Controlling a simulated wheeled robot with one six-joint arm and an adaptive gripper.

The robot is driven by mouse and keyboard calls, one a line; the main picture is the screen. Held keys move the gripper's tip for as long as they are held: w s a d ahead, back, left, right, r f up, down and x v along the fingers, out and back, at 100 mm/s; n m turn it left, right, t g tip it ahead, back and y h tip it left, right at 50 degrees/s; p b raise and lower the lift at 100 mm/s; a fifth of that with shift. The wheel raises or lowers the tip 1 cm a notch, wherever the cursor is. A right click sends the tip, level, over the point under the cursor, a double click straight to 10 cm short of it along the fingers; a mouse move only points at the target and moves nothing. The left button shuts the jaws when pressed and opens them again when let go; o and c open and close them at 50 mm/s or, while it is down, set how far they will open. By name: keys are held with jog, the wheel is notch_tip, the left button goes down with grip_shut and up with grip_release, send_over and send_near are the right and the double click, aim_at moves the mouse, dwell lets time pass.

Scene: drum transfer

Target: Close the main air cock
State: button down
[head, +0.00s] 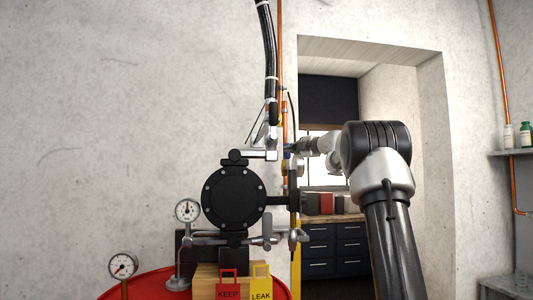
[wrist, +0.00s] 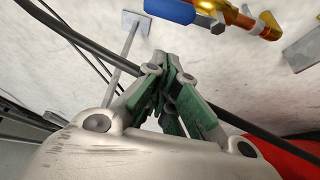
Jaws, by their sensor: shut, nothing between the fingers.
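The main air cock appears at the top of the wrist view as a blue lever handle (wrist: 170,10) beside a brass body (wrist: 235,15) on the copper line. The handle looks roughly in line with the pipe; its far end is cut off by the frame edge. My gripper (wrist: 170,65) is shut and empty, its green-padded fingers together, apart from the handle and below it in the picture. In the head view my arm reaches left behind the pump, toward the copper pipe (head: 281,60) on the wall; the fingertips are hard to make out there.
A black round pump (head: 233,198) with gauges (head: 187,210) stands on a red drum (head: 155,285), close left of my arm. A black hose (head: 270,60) hangs above it. KEEP (head: 228,290) and LEAK (head: 261,285) tags sit in front. A doorway opens behind my arm.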

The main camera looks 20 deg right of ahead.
aim_at(288, 156)
jog(key=a+x, duration=0.2)
jog(key=x, duration=0.8)
jog(key=shift+n+y, duration=0.4)
jog(key=shift+s+d, duration=0.2)
jog(key=shift+d, duration=0.9)
jog(key=shift+s+d, duration=0.2)
jog(key=shift+d, duration=0.9)
